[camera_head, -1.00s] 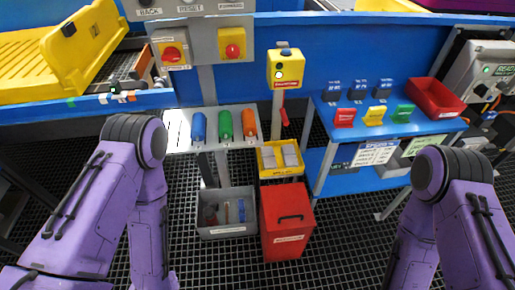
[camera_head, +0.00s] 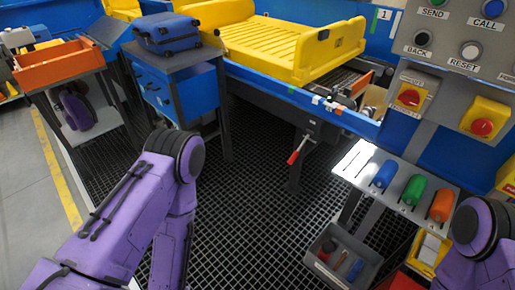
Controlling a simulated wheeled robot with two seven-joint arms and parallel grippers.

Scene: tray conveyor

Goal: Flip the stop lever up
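A lever with a red handle (camera_head: 294,157) hangs below the side of the blue conveyor frame, on a small dark bracket. Its handle points down and to the left. I cannot read a label that names it as the stop lever. Neither of my grippers is in view. My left arm comes in at the lower left and my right arm shows at the right edge, both apart from the lever.
A yellow tray (camera_head: 345,42) sits on the conveyor above the lever. A blue suitcase (camera_head: 166,34) lies on a cabinet to the left. A shelf with coloured cylinders (camera_head: 413,190) and a grey bin (camera_head: 327,257) stand at right. The grating below the lever is clear.

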